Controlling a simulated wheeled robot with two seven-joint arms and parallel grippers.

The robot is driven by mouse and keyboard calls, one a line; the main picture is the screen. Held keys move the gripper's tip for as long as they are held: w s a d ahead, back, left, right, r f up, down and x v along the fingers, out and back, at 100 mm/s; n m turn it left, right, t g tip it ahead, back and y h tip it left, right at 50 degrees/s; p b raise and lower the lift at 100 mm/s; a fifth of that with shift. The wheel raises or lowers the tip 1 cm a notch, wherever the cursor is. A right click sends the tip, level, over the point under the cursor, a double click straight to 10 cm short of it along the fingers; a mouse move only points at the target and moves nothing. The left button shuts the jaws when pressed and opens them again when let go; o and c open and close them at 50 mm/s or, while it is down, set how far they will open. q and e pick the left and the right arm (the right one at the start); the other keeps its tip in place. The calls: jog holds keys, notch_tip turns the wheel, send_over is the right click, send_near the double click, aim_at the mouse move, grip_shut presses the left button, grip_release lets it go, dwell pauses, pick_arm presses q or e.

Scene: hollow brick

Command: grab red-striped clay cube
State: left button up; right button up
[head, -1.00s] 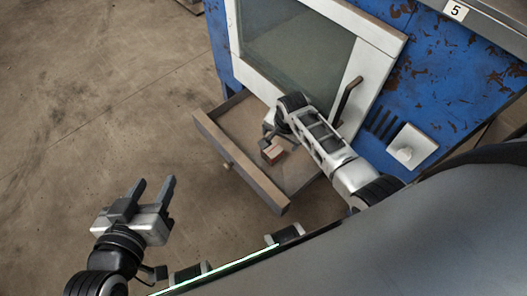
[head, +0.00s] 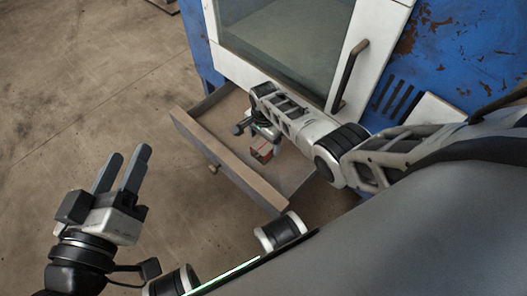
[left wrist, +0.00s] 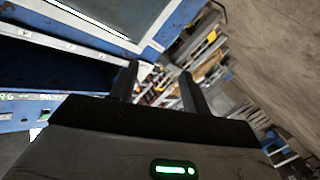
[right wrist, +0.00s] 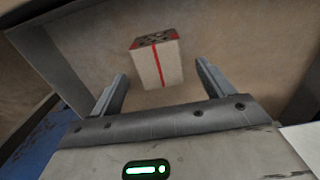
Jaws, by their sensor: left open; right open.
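The red-striped clay cube (head: 262,152) lies in the open drawer (head: 226,162), partly covered by my right gripper in the head view. In the right wrist view the cube (right wrist: 157,61) is pale with a red stripe and a dark, holed top face. My right gripper (right wrist: 161,82) is open, and the cube sits just beyond and between its fingertips, not gripped. In the head view my right gripper (head: 254,131) is over the drawer. My left gripper (head: 125,160) is open and empty, held above the floor left of the drawer.
The drawer extends from a blue, rust-marked cabinet (head: 440,50) with a glass door (head: 285,40) and dark handle (head: 350,72) above. The drawer's front wall has a small knob (head: 213,169). The concrete floor (head: 80,90) on the left is clear.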

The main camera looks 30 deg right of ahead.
aim_at(264, 145)
notch_tip(264, 145, down, 2)
jog(key=shift+a+f+b, duration=0.1)
jog(key=shift+f+b, duration=0.05)
jog(key=shift+b, duration=0.75)
notch_tip(264, 145, down, 3)
jog(key=shift+r+b, duration=0.1)
jog(key=shift+b, duration=1.05)
pick_arm(q)
notch_tip(264, 145, up, 6)
jog(key=w+m+t+h, duration=0.2)
jog(key=m+t, duration=0.1)
jog(key=t, duration=0.1)
jog(key=shift+w+a+m, duration=0.15)
jog(key=shift+a+m, duration=0.15)
jog(key=shift+a, duration=0.1)
pick_arm(e)
jog(key=c, duration=1.1)
